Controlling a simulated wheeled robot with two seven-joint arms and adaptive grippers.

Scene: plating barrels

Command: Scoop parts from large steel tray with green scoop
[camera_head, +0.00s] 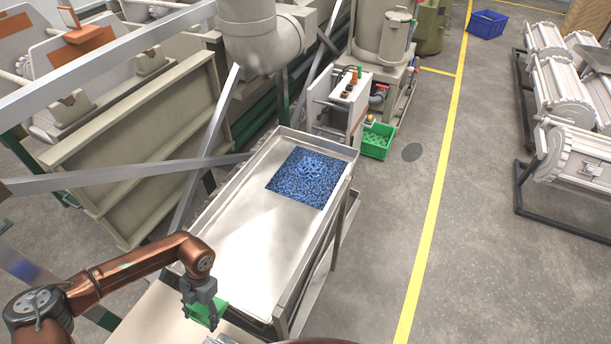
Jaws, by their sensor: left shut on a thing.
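The large steel tray (236,243) is a long shallow tray on a stand in the middle of the view. A dark blue patch of small parts (300,181) lies at its far end, with a lighter heap near its far side. My left gripper (205,308) is at the tray's near left corner, shut on the green scoop (208,314). The scoop is partly hidden by the gripper, and I cannot tell whether it touches anything below. The parts are well away from it, toward the far end. My right gripper is not in view.
A sloping metal bar (130,172) crosses left of the tray. White barrels (565,92) stand on a rack at right. The tray's near and middle parts are bare.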

